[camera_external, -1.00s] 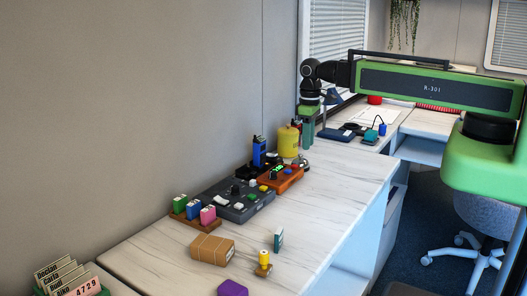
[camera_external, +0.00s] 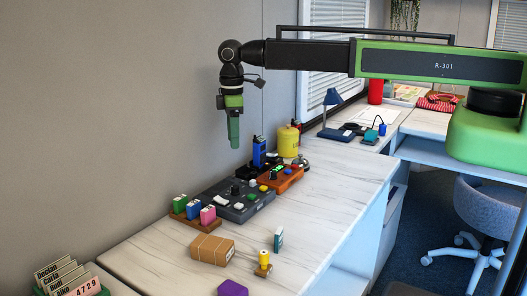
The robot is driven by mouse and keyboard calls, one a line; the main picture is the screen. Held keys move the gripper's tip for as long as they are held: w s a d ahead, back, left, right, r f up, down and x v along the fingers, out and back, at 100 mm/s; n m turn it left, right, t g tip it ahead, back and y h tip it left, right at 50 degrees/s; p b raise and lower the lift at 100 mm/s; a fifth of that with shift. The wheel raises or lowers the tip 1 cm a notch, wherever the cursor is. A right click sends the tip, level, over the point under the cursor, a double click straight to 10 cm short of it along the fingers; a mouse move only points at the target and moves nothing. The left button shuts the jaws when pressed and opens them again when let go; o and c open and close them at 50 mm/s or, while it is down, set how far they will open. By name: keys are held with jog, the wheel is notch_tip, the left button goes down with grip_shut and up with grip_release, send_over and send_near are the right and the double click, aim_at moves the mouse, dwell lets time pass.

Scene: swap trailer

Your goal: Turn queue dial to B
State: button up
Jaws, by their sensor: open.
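A dark grey control panel (camera_external: 245,210) lies on the white counter, with a black knob (camera_external: 236,190) and several pale, green and yellow buttons. An orange box (camera_external: 285,181) with a small green display stands just behind it. I cannot tell which dial is the queue dial, and no letter B is readable. My gripper (camera_external: 234,142) points down, open and empty, high above the back of the counter near the wall. It touches nothing.
Coloured blocks on a wooden rack (camera_external: 190,222) stand left of the panel. A blue radio (camera_external: 259,152) and yellow canister (camera_external: 289,141) stand behind. A cardboard box (camera_external: 212,249), a yellow-topped stamp (camera_external: 264,258) and a purple block (camera_external: 233,287) are in front. The counter's right side is clear.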

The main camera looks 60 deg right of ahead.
aim_at(235, 186)
notch_tip(235, 186, down, 16)
jog(key=b, duration=1.4)
jog(key=shift+r, duration=0.15)
jog(key=shift+r, duration=0.15)
jog(key=shift+c, duration=0.2)
grip_shut()
